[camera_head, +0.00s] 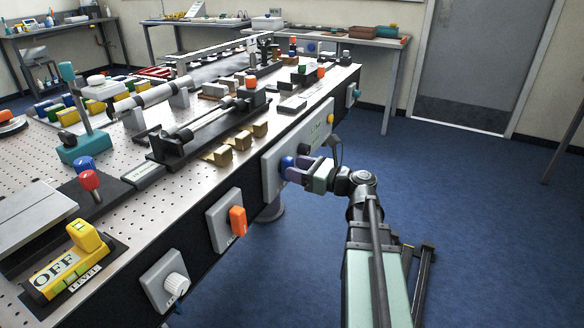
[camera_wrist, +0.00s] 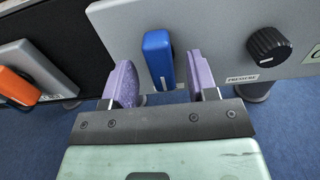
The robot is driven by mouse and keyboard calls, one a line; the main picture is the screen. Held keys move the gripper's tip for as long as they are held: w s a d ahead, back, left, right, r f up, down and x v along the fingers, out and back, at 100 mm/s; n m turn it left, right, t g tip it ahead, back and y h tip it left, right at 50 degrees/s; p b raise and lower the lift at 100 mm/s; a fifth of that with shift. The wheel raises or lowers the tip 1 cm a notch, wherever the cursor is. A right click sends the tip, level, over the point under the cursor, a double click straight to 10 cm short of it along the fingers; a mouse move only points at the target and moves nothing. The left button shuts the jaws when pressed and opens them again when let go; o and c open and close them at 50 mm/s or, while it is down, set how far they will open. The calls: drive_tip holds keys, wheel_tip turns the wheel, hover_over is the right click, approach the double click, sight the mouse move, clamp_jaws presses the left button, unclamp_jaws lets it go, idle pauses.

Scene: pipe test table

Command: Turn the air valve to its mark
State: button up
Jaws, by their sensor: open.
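A blue handle (camera_wrist: 158,60) with a pale line on its lower face sits on a grey panel, upright with a slight tilt in the wrist view. No label naming it the air valve is readable. It also shows in the head view (camera_head: 287,163), partly hidden by my gripper. My gripper (camera_wrist: 161,84) is open, with one purple finger on each side of the handle and a gap on both sides. In the head view my gripper (camera_head: 302,172) is at the panel on the table's front side.
A black knob (camera_wrist: 275,46) labelled PRESSURE is right of the handle. An orange handle (camera_wrist: 18,86) on another panel is at left; it also shows in the head view (camera_head: 237,221). A white knob (camera_head: 176,286) is nearer. The blue floor beside the table is mostly clear.

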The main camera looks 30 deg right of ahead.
drive_tip(key=shift+x, duration=1)
drive_tip(key=shift+c, duration=0.3)
drive_tip(key=c, duration=0.9)
drive_tip(key=shift+o, duration=0.2)
